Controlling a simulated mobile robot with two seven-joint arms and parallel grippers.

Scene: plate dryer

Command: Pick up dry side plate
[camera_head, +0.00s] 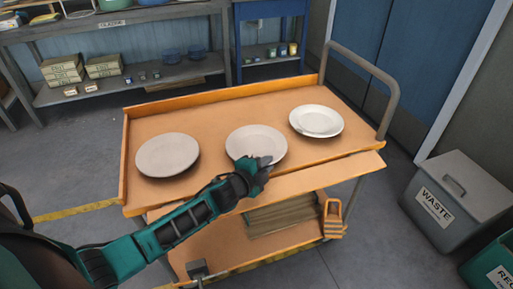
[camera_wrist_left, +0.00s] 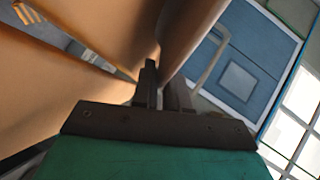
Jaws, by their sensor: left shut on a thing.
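Three pale plates lie on the orange cart's top: a left plate (camera_head: 167,155), a middle plate (camera_head: 255,142) and a right plate (camera_head: 316,120). The right one looks shinier; I cannot tell for sure which are dry. My left gripper (camera_head: 264,163) reaches in from the front left and is shut on the near right rim of the middle plate. The fingers hide that bit of rim. In the left wrist view the gripper (camera_wrist_left: 163,85) is closed at the edge of a shaded plate surface (camera_wrist_left: 190,35). My right gripper is out of view.
The orange cart (camera_head: 215,107) has a raised rim and a grey handle (camera_head: 372,70) at the back right. Its lower shelf holds flat boards (camera_head: 283,215). A grey waste bin (camera_head: 455,200) stands to the right. Shelving (camera_head: 130,75) stands behind.

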